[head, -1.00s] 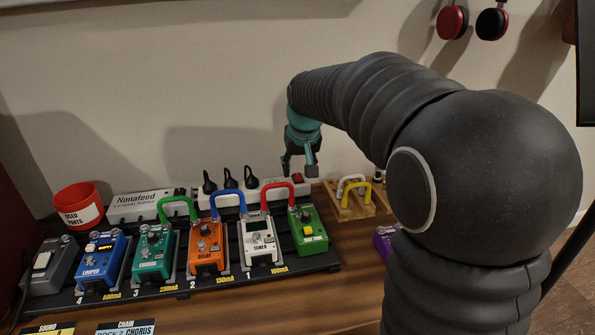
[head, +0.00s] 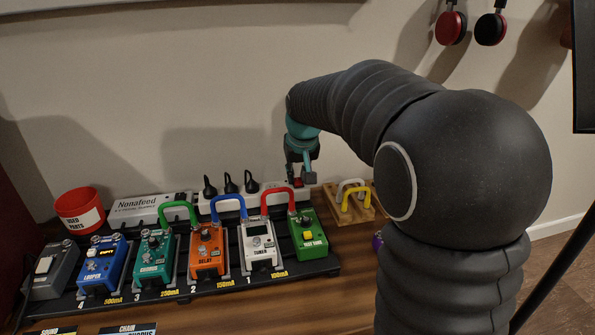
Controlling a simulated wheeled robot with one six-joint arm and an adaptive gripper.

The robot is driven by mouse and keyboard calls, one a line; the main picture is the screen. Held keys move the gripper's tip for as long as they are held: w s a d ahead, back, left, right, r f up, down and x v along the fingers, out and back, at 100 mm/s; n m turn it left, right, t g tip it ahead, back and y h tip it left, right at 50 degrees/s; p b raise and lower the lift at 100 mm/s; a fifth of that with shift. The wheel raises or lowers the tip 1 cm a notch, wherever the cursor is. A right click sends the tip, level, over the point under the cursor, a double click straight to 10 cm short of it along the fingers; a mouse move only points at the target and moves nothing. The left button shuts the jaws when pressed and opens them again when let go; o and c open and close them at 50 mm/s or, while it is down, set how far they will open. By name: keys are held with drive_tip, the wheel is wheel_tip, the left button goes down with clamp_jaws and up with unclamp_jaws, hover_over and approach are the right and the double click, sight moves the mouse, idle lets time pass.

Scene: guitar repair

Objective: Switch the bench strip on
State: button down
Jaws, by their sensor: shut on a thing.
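The white bench strip (head: 268,187) lies along the wall behind the pedals, with several black plugs (head: 230,184) in it. Its red switch (head: 298,182) is at the strip's right end, partly hidden by my gripper (head: 299,181). My gripper points down at that end, with its fingertips on either side of the red switch and shut on it. Whether the switch is tipped on or off cannot be told.
A pedalboard (head: 170,291) with several pedals and coloured patch cables stands in front of the strip. The red cable (head: 266,197) loops up close to my gripper. A wooden holder (head: 350,211) with white and yellow cables stands at right. A red parts tub (head: 76,203) stands at left.

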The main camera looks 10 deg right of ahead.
sight(297, 181)
drive_tip(key=shift+w+r+g+p, duration=0.15)
drive_tip(key=shift+g+p, duration=0.4)
drive_tip(key=shift+p, duration=0.7)
drive_tip(key=shift+w+r+g+p, duration=0.15)
drive_tip(key=shift+g+p, duration=0.4)
drive_tip(key=shift+p, duration=0.7)
drive_tip(key=shift+w+f+g, duration=0.1)
drive_tip(key=shift+f+g, duration=0.2)
drive_tip(key=shift+g, duration=0.3)
drive_tip(key=c, duration=1)
unclamp_jaws()
drive_tip(key=shift+c, duration=0.2)
wheel_tip(297, 181, up, 12)
drive_tip(key=shift+s, duration=0.4)
